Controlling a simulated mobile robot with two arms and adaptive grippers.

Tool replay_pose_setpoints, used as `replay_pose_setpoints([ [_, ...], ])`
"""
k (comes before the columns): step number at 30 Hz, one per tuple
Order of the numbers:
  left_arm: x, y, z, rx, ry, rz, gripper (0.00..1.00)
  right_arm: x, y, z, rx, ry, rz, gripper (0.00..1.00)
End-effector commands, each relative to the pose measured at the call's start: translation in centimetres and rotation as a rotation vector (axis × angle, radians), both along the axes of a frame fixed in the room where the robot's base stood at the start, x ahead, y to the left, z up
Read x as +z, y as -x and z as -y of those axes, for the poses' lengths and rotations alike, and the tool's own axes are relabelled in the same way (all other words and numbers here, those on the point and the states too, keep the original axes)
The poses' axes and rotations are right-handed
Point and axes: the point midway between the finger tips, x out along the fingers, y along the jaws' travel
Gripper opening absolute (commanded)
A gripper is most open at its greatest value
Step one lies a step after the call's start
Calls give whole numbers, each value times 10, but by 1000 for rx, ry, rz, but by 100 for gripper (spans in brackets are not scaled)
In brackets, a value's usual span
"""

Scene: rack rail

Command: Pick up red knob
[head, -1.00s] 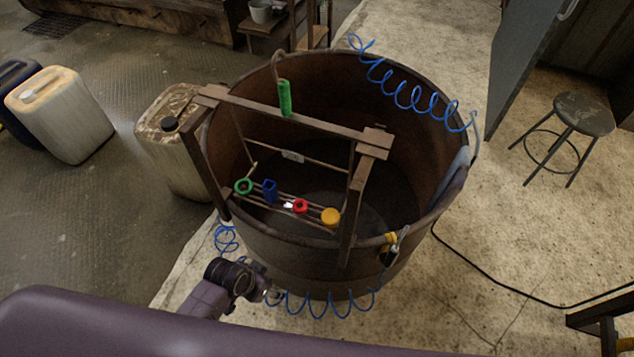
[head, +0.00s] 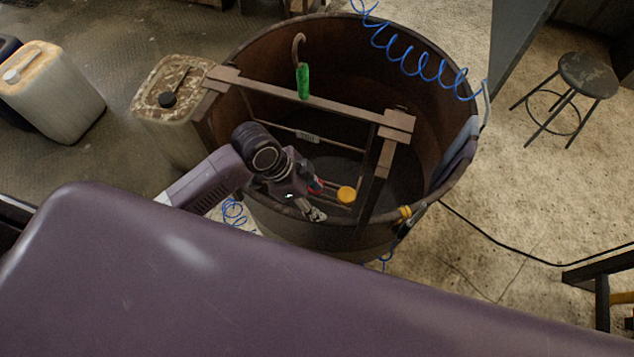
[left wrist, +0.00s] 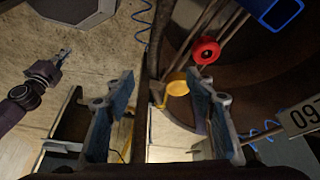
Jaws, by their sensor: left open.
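The red knob (left wrist: 206,50) sits on the rack rail inside the tub and shows clearly in the left wrist view, beside the right finger's tip. In the head view only a sliver of the red knob (head: 316,187) shows behind my gripper. My left gripper (head: 312,201) is over the tub's near rim, close to the knob. Its fingers (left wrist: 160,88) are apart with nothing held between them. A purple arm with a small gripper (left wrist: 55,70), apparently my right one, shows at the left of the wrist view; its jaws are too small to read.
The wooden frame (head: 330,109) spans the rusty tub (head: 262,48). A green-handled hook (head: 303,80) hangs on its top bar. Coiled blue hose (head: 418,55) crosses the rim.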

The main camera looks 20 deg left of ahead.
Motion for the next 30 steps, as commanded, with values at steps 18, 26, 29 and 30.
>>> replay_pose_setpoints([
  [18, 13, -60, -51, -289, -19, 7, 50, 4, -1, 1, -1, 1, 1, 0],
  [26, -12, -61, -40, -287, -19, 7, 50, 12, -1, 1, -1, 0, 2, 0],
  [29, -24, -61, -35, -287, -18, 6, 50, 17, -1, 1, -1, 0, 2, 0],
  [30, -30, -61, -33, -288, -19, 6, 50, 18, -1, 1, -1, 0, 2, 0],
])
